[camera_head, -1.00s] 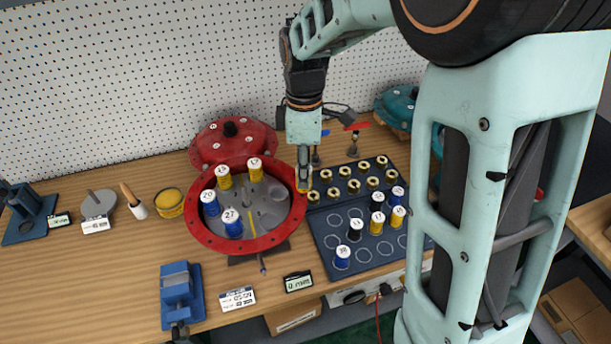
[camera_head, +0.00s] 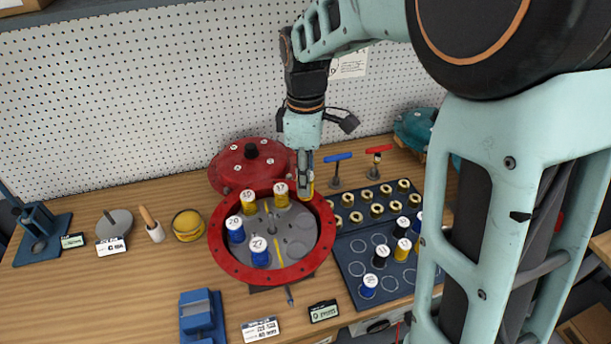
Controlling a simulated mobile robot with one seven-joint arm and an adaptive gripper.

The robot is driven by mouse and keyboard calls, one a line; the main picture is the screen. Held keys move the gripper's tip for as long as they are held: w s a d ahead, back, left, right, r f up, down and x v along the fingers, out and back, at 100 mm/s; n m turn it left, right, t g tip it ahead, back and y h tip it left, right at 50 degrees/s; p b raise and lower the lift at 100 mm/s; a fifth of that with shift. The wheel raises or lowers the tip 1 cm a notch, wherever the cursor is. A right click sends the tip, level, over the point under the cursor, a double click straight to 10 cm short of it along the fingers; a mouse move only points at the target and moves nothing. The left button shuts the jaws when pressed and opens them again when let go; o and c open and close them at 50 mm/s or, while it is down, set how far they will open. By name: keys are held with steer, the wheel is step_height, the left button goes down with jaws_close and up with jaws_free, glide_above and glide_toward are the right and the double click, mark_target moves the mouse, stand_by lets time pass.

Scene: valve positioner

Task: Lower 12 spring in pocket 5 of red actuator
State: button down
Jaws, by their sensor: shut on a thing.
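My gripper (camera_head: 306,182) points down and is shut on a yellow spring (camera_head: 309,189), mostly hidden by the fingers; its number cannot be read. It shows over the back right part of the red actuator's open housing (camera_head: 224,262); its height above the floor is unclear. Inside the housing, two yellow springs (camera_head: 248,204) (camera_head: 281,196) stand at the back and two blue springs, marked 20 (camera_head: 235,231) and 27 (camera_head: 259,254), stand at the left and front left. Bare round pockets (camera_head: 297,249) show on the right side of the grey plate. Pocket numbers cannot be read.
A red cover (camera_head: 243,168) lies behind the housing. A dark tray (camera_head: 345,278) at the right holds brass pieces and several blue, black and yellow springs. Red and blue T-handles (camera_head: 338,158) stand behind it. A blue vise (camera_head: 197,312) stands at the front left.

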steer(key=shift+f+b, duration=2.3)
steer(key=shift+f, duration=1)
steer(key=shift+f+b, duration=1.1)
steer(key=shift+f, duration=0.55)
steer(key=c, duration=1.5)
jaws_free()
step_height(320, 180, up, 12)
steer(key=shift+r, duration=0.1)
steer(key=shift+s, duration=0.1)
